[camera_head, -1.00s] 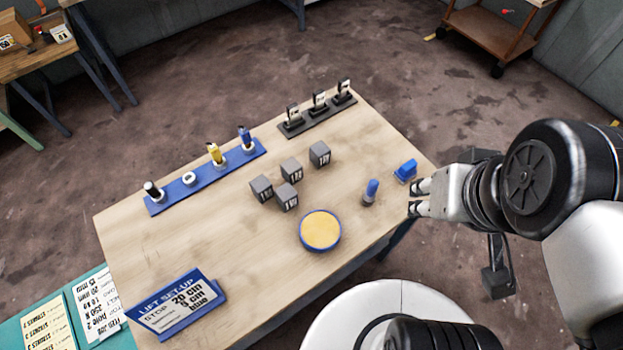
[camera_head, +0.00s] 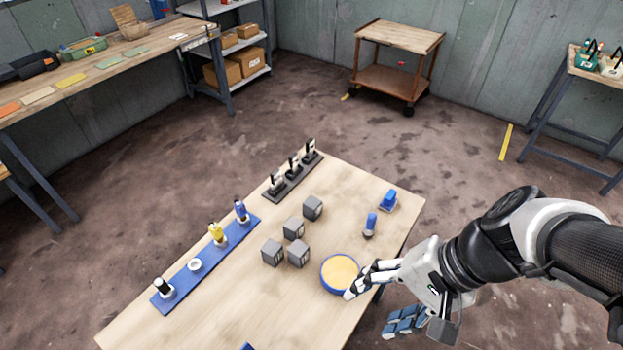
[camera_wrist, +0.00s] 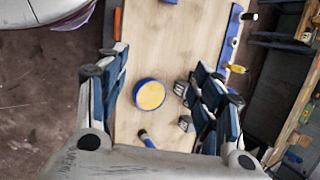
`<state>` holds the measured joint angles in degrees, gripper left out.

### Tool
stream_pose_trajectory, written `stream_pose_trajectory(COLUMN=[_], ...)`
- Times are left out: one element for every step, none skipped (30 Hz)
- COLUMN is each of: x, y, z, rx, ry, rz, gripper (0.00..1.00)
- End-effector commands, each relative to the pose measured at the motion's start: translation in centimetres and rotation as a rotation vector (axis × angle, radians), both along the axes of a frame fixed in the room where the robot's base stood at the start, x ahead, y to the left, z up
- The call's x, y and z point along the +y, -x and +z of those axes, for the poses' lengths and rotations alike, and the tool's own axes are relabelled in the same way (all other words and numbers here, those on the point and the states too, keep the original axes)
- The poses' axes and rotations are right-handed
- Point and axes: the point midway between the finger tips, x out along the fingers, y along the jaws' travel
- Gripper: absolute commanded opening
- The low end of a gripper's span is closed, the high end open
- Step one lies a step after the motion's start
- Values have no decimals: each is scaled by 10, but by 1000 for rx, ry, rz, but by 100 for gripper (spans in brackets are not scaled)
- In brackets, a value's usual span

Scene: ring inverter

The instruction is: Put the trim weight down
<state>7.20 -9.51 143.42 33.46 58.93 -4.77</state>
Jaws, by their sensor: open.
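Several grey labelled cubes stand on the wooden table, including a front-left cube (camera_head: 272,252), a front-right cube (camera_head: 298,254), a middle cube (camera_head: 293,228) and a back cube (camera_head: 313,208). I cannot tell which thing is the trim weight. My gripper (camera_head: 368,312) is open, with nothing seen held, at the table's right edge beside the round yellow-topped, blue-rimmed pad (camera_head: 340,272). One finger overlaps the pad's edge in the picture; contact cannot be told. In the wrist view, the pad (camera_wrist: 149,94) shows below and between the spread fingers (camera_wrist: 157,66).
A blue rail (camera_head: 206,263) with several holders lies along the table's left side. A dark rack (camera_head: 293,176) stands at the back. A blue-topped peg (camera_head: 370,225) and a blue block (camera_head: 388,200) stand at the right. The front-middle tabletop (camera_head: 270,300) is clear.

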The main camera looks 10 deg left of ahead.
Motion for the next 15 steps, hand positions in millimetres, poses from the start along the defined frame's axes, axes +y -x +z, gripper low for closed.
stream_pose_trajectory(x=[9,16,23,29,33,38,42,44,47,48,49,48,48,46,44], y=[-5,-9,-15,-20,-26,-34,-40,-47,-56,-63,-70,-79,-86,-91,-98], z=[-9,-13,-19,-23,-28,-34,-40,-46,-54,-61,-69,-79,-87,-96,-107], rx=[85,128,184,223,263,314,352,387,434,467,498,538,565,590,619], ry=[-73,-118,-177,-219,-261,-316,-355,-393,-443,-477,-510,-550,-579,-603,-632], rz=[-65,-104,-161,-206,-251,-315,-365,-418,-488,-541,-598,-671,-726,-779,-846], gripper=[61,61,61,61,61,61,61,61,61,61,61,61,61,61,61])
